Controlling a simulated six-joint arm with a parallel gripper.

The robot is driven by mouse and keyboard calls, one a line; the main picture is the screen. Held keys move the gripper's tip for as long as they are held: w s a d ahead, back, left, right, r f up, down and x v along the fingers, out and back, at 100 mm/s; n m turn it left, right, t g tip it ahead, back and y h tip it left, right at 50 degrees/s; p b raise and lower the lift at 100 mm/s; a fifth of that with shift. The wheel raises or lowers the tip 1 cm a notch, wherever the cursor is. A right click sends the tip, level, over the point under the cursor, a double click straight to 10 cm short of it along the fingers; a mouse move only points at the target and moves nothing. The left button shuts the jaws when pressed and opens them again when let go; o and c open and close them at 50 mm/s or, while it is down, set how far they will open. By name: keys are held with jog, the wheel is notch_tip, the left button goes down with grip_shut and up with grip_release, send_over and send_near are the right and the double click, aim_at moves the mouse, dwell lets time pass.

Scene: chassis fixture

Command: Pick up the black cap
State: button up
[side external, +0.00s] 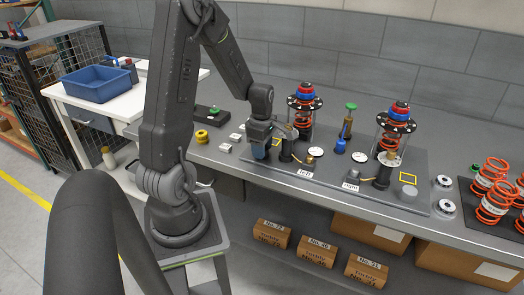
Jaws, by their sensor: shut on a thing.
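Two spring struts, left (304,117) and right (397,138), stand upright behind the stations. A green-topped tool (348,120) stands between them. Loose orange springs (493,185) are at the right. A yellow ring (202,136) and a blue bin (96,83) are at the left.

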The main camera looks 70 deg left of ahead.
aim_at(288, 125)
notch_tip(288, 125, up, 9)
jog(key=shift+w+r, duration=0.1)
jog(key=w+d+r, duration=0.1)
jog(key=w+r, duration=0.1)
jog(key=w+d+r, duration=0.1)
jog(key=w+r, duration=0.1)
jog(key=r, duration=0.1)
jog(key=w+d+r, duration=0.1)
jog(key=w+r, duration=0.1)
jog(key=shift+w+d+r, duration=0.2)
jog(key=shift+d+r, duration=0.05)
jog(key=shift+f, duration=1.75)
jog(key=shift+f, duration=0.2)
jog(key=shift+f, duration=1)
jog(key=shift+f, duration=0.15)
jog(key=shift+f, duration=0.35)
jog(key=shift+f, duration=0.1)
